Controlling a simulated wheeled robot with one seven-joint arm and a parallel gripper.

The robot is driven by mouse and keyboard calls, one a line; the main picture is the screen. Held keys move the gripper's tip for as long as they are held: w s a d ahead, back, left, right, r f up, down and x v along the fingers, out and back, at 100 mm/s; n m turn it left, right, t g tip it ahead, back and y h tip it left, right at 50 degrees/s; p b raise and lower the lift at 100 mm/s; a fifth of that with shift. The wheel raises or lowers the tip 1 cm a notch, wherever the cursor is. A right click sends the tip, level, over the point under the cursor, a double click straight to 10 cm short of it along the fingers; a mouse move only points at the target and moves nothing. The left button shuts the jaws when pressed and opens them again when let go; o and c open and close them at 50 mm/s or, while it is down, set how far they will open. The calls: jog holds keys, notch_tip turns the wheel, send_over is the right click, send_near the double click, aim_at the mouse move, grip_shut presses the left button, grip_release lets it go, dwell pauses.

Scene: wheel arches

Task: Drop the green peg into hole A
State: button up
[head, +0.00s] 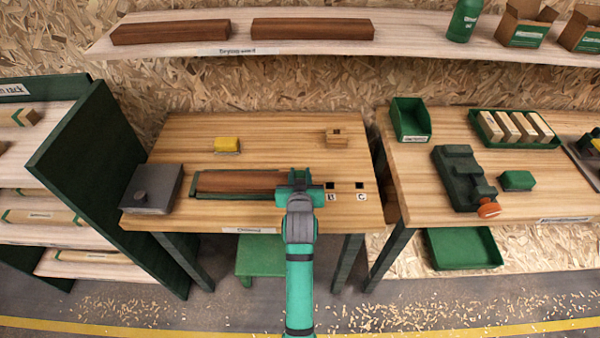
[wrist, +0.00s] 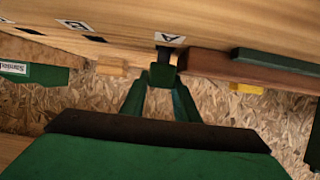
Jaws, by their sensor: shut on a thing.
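My gripper (head: 300,180) is over the front middle of the wooden bench, left of holes B (head: 331,185) and C (head: 360,185), and hides hole A in the head view. In the wrist view my gripper (wrist: 160,88) is shut on the dark green peg (wrist: 162,73), which shows between the fingertips. The peg lines up with a dark patch just below the A label (wrist: 170,38), where hole A lies. I cannot tell whether the peg's end is above the hole or inside it.
A brown wooden bar (head: 240,182) lies in a green holder just left of my gripper. A yellow block (head: 227,145), a small wooden block (head: 337,139) and a grey box (head: 152,189) also stand on the bench (head: 280,140). The bench's middle is clear.

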jog(key=shift+d, duration=0.15)
jog(key=o, duration=1.2)
jog(key=shift+a, duration=0.25)
jog(key=shift+s+d, duration=0.15)
jog(key=v, duration=1)
jog(key=shift+s+r, duration=0.1)
jog(key=shift+s, duration=0.2)
jog(key=shift+s, duration=0.1)
